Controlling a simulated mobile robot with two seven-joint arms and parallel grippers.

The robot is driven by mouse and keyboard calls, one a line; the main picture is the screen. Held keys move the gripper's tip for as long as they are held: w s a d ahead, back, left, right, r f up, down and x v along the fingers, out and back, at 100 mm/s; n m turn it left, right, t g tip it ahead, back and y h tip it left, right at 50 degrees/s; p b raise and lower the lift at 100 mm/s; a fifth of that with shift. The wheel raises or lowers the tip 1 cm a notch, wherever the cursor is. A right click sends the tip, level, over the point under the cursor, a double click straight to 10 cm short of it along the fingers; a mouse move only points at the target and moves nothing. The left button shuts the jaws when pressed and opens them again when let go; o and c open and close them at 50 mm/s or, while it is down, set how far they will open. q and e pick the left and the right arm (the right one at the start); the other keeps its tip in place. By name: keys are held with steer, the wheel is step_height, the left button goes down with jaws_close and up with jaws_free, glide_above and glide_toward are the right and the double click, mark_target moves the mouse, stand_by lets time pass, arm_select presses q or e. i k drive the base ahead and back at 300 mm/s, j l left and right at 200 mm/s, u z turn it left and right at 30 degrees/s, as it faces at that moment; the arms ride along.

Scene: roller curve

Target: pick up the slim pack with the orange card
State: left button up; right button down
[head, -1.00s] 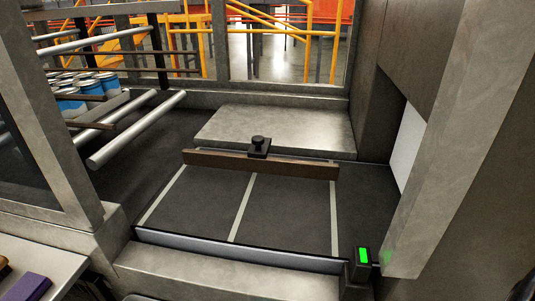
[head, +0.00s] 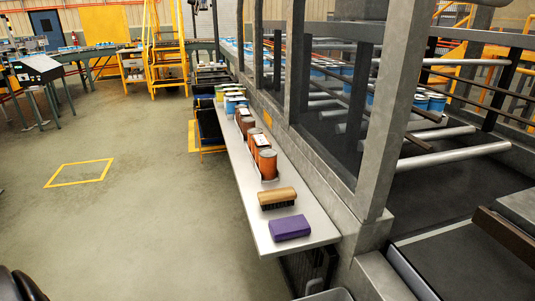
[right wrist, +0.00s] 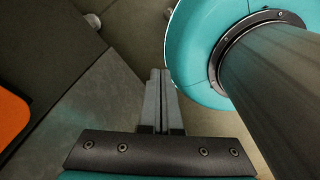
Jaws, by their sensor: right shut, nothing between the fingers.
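I see no slim pack with an orange card that I can make out in the head view. In the right wrist view an orange patch with a dark border (right wrist: 10,118) is cut off by the left edge; I cannot tell what it is. My right gripper (right wrist: 158,75) shows in the right wrist view with its two grey fingers pressed together and empty. Neither gripper shows in the head view.
A narrow grey shelf (head: 262,232) along the metal frame holds a purple block (head: 290,227), a wooden brush (head: 277,197), reddish-brown cans (head: 267,163) and further cans. Blue cans (head: 432,101) sit on rollers behind the frame. The floor at left is open, with a yellow-marked square.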

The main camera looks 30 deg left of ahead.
mark_target(263, 158)
steer(key=i+j+z, duration=0.1)
steer(key=j, duration=0.3)
steer(key=i+j, duration=0.15)
steer(key=j, duration=0.2)
steer(key=i+j+z, duration=0.15)
steer(key=j, duration=0.65)
steer(key=i+j+z, duration=0.15)
steer(key=j, duration=0.25)
